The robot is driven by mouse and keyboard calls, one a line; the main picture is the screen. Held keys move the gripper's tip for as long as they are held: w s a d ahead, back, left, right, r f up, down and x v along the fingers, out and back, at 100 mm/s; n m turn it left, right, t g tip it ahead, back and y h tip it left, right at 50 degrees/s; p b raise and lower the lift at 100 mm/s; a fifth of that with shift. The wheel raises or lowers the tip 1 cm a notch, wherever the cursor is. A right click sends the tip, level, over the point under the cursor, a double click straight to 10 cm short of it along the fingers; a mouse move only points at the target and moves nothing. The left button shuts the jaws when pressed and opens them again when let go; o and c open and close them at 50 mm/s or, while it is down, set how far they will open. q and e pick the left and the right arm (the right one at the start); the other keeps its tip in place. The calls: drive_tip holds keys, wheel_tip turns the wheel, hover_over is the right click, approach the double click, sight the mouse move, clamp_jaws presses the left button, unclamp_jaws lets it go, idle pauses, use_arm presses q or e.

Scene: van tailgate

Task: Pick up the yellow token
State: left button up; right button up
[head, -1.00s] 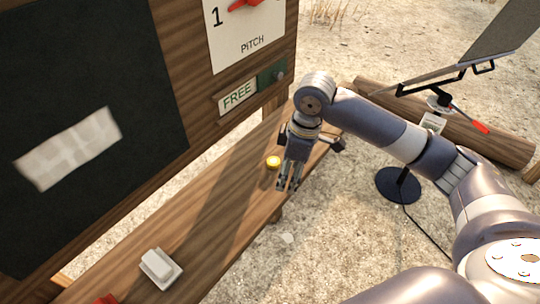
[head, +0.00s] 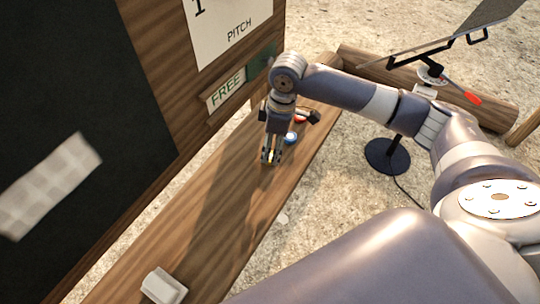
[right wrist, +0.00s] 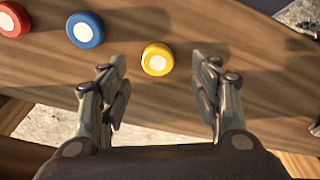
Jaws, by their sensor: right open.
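The yellow token (right wrist: 157,59), a round disc with a pale centre, lies on the wooden shelf. In the right wrist view it sits between my right gripper's fingertips (right wrist: 160,74), slightly beyond them, with a gap on both sides. In the head view my right gripper (head: 271,157) points down over the shelf and mostly hides the token; only a bit of yellow shows between the fingers. The right gripper is open and empty. My left gripper is not in view.
A blue token (right wrist: 85,30) and a red token (right wrist: 14,19) lie beside the yellow one on the shelf (head: 215,205). A white block (head: 163,286) is at its near end. The dark panel (head: 75,95) stands upright at the left. A black stand (head: 388,155) is at the right.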

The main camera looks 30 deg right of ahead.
sight(271, 156)
drive_tip(key=f, duration=0.2)
drive_tip(key=f+p, duration=0.1)
drive_tip(key=f, duration=0.1)
drive_tip(key=shift+w+a, duration=0.1)
drive_tip(key=shift+w, duration=0.15)
drive_tip(key=shift+f, duration=0.1)
drive_tip(key=shift+c, duration=0.9)
drive_tip(key=c, duration=0.7)
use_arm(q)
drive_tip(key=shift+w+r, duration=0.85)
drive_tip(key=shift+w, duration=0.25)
use_arm(e)
drive_tip(key=shift+c, duration=0.2)
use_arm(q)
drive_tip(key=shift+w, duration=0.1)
